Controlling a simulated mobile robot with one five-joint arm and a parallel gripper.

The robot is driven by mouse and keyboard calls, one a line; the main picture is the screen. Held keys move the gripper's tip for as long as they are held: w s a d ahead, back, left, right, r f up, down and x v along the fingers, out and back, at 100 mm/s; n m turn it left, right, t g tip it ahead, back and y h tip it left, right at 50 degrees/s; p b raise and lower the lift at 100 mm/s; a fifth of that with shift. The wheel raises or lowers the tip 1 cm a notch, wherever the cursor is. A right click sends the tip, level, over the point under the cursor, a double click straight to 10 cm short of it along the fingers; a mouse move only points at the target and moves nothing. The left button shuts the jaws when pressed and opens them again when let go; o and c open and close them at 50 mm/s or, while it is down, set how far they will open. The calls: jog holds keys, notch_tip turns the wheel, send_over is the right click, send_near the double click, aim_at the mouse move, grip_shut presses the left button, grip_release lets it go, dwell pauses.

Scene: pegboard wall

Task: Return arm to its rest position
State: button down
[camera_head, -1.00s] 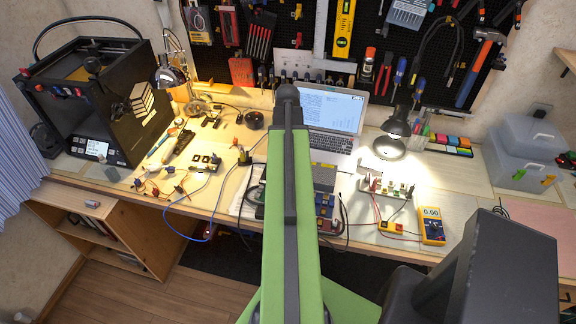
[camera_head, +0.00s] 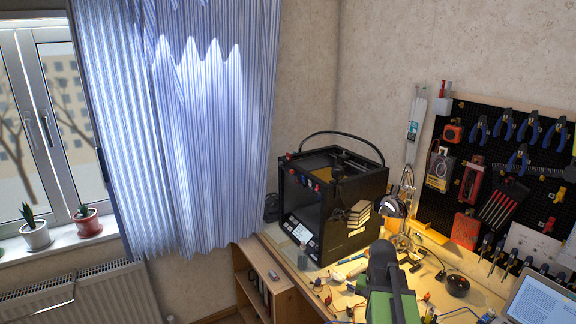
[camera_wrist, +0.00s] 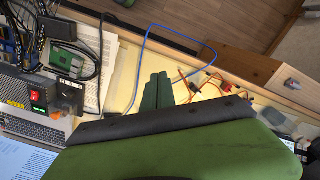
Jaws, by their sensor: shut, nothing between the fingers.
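My green arm (camera_head: 392,300) with its dark joint shows at the bottom right of the head view, in front of the workbench. My gripper's fingers are not clearly seen there. In the wrist view my gripper (camera_wrist: 157,88) shows as two narrow dark green fingers lying together beyond the large green body part. It is shut and empty, above the bench top with its blue cable (camera_wrist: 150,40) and small wired parts (camera_wrist: 205,82). I cannot tell how far it is above them.
A black 3D printer (camera_head: 335,200) stands on the bench's left end. A desk lamp (camera_head: 393,206), a pegboard with tools (camera_head: 470,140) and a laptop (camera_head: 540,300) are to the right. A curtain (camera_head: 185,120), window and radiator (camera_head: 85,295) fill the left.

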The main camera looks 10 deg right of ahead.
jog(key=a+n, duration=0.7)
jog(key=a, duration=1.7)
jog(key=shift+w+a+n, duration=0.15)
jog(key=shift+w+n, duration=0.15)
jog(key=shift+w, duration=0.1)
